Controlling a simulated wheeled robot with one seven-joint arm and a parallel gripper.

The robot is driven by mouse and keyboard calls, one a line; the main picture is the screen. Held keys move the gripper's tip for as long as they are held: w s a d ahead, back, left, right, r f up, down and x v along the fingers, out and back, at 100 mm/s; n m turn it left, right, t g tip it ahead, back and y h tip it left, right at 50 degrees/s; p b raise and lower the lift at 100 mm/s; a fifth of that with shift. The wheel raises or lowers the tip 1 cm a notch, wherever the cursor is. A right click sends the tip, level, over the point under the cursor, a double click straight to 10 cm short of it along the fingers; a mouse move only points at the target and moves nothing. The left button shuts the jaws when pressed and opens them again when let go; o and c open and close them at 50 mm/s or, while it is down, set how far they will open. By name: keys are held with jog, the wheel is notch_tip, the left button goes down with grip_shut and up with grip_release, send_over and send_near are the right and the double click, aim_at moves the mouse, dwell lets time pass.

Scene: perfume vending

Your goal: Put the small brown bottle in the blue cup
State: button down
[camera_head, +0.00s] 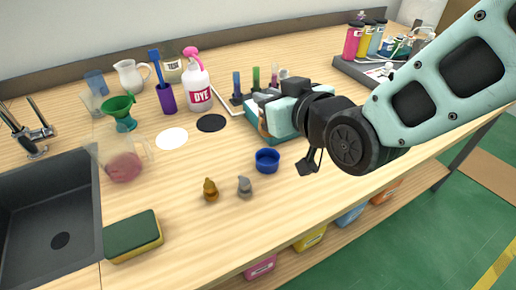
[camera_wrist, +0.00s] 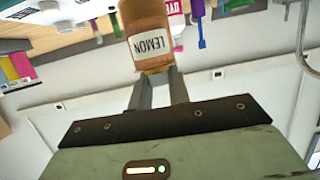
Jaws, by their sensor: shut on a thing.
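My gripper (camera_wrist: 160,82) is shut on a small brown bottle (camera_wrist: 146,18) with a white LEMON label, seen in the wrist view. That view is upside down, so the bottle looks about upright. Its far end is cut off by the frame edge. In the head view my gripper (camera_head: 274,108) is above the table, and I cannot clearly make out the bottle there. The small blue cup (camera_head: 267,161) stands open on the table, below and in front of my gripper in the picture, apart from it.
A small gold-brown piece (camera_head: 210,189) and a grey piece (camera_head: 244,187) stand left of the cup. A sponge (camera_head: 133,236) lies by the sink (camera_head: 50,220). Table right of the cup is clear.

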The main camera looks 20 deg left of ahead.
notch_tip(320, 180, down, 10)
jog(key=shift+r, duration=0.1)
dwell(0.4)
jog(key=c, duration=1.3)
grip_release()
